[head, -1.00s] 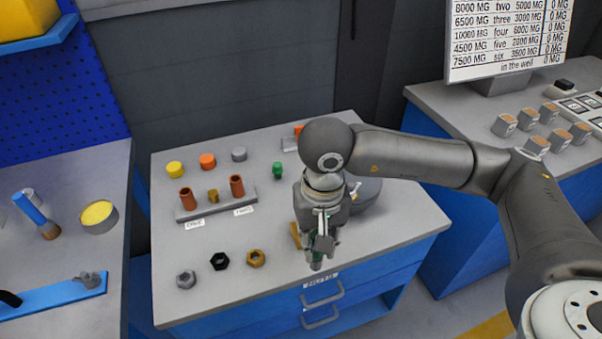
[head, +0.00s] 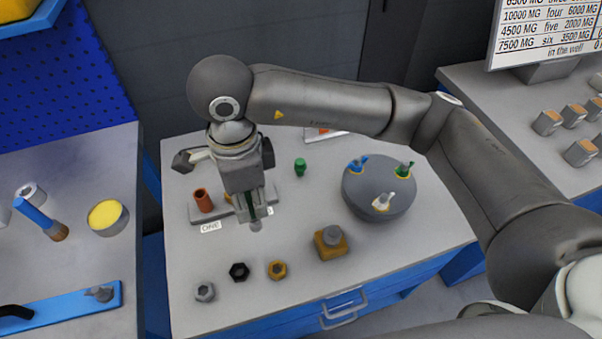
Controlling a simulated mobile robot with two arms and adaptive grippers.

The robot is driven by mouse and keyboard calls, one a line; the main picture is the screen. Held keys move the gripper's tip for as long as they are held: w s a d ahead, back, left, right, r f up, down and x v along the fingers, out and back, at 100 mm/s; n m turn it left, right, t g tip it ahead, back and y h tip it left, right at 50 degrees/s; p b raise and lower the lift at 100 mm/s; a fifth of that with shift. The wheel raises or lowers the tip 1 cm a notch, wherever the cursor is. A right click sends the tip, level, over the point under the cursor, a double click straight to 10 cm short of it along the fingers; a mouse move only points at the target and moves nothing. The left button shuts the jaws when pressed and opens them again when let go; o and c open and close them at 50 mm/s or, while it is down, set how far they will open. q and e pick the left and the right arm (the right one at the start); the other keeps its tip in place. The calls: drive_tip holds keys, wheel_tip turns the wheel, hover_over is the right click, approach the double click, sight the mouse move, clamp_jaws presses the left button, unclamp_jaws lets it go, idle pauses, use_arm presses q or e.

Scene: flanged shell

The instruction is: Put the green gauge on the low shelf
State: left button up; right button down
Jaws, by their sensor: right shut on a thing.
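My right gripper (head: 254,217) points down over the grey table, in front of the right part of a low grey rack. It is shut on a narrow dark green piece, seemingly the green gauge (head: 252,211), mostly hidden between the fingers. The low labelled rack (head: 198,217) is the nearest match for the low shelf. It holds a red-brown cylinder (head: 203,201) at its left end, with the label "ONE" in front. My gripper hides the rack's middle and right part. My left gripper is not in view.
A green knobbed piece (head: 300,167) stands behind the gripper. A round grey stand (head: 378,208) with blue, green and white pieces is at the right. A yellow block (head: 330,246) and several nuts (head: 239,271) lie in front. Bare tabletop lies at the front right.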

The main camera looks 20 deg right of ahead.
drive_tip(key=shift+w+d, duration=0.25)
drive_tip(key=shift+w, duration=0.05)
drive_tip(key=w+d+f+p, duration=0.2)
drive_tip(key=w+d+f, duration=0.1)
drive_tip(key=f, duration=0.1)
drive_tip(key=w+d+f+p, duration=0.2)
drive_tip(key=w+f, duration=0.1)
drive_tip(key=f, duration=0.1)
drive_tip(key=w+d+f+p, duration=0.3)
drive_tip(key=f, duration=0.1)
drive_tip(key=shift+w+d+f, duration=0.3)
drive_tip(key=shift+d+f, duration=0.05)
drive_tip(key=shift+f, duration=0.05)
drive_tip(key=shift+f, duration=0.1)
drive_tip(key=shift+f+b, duration=0.15)
drive_tip(key=shift+b, duration=0.2)
drive_tip(key=c, duration=1.3)
unclamp_jaws()
